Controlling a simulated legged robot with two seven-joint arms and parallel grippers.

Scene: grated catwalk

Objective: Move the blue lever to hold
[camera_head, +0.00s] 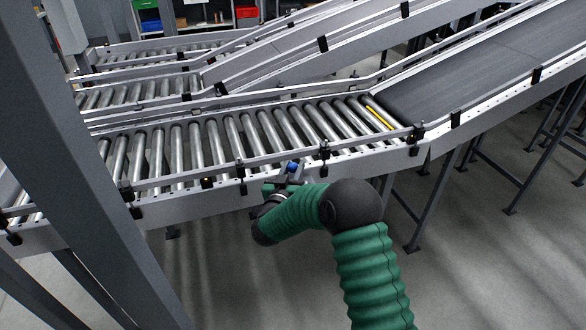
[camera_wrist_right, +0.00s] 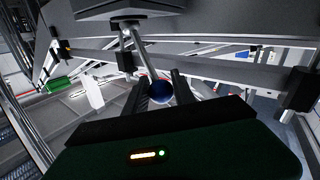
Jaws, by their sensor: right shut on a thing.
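The blue lever shows as a small blue knob (camera_head: 292,167) at the near side rail of the roller conveyor in the head view. In the right wrist view, its round blue ball (camera_wrist_right: 160,92) sits at the end of a thin metal rod, which runs up to a dark grey mount. My right gripper (camera_head: 279,187) is at the lever, at the end of my green arm. Its two dark fingers (camera_wrist_right: 162,88) are shut on the ball, one on each side. The lever's base is hidden in the head view. My left gripper is not in view.
The roller conveyor (camera_head: 180,145) runs across behind the lever, with a side rail and several black brackets. A dark belt conveyor (camera_head: 480,70) rises to the right. A grey post (camera_head: 70,130) stands at the left. Open floor (camera_head: 480,265) lies at the lower right.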

